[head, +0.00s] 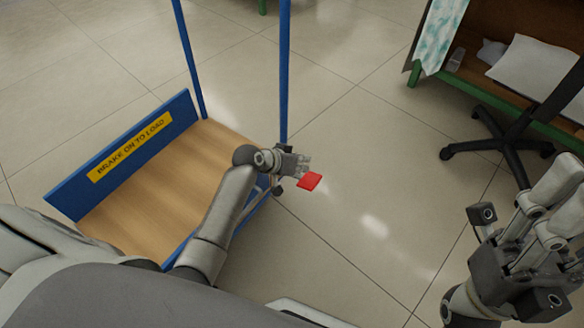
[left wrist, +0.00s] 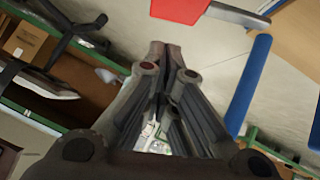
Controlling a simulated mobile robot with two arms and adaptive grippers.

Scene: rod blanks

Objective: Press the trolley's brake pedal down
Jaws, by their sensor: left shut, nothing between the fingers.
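The trolley has a wooden deck (head: 165,185), blue posts and a yellow sign (head: 130,146) reading "BRAKE ON TO LOAD". Its red brake pedal (head: 309,181) sticks out beyond the deck's right side. The pedal also shows at the top of the left wrist view (left wrist: 182,9), on a grey bar. My left gripper (head: 304,163) is shut and empty, close beside the pedal. In the left wrist view its fingertips (left wrist: 164,52) appear just short of the pedal, with a small gap. I cannot tell the pedal's height. My right gripper (head: 555,200) is at the right edge, away from the trolley.
A blue trolley post (head: 284,70) rises just behind my left gripper. A black chair base (head: 510,145) stands at the right, by a green-framed shelf (head: 470,82) with white items. The tiled floor (head: 375,160) between trolley and chair is clear.

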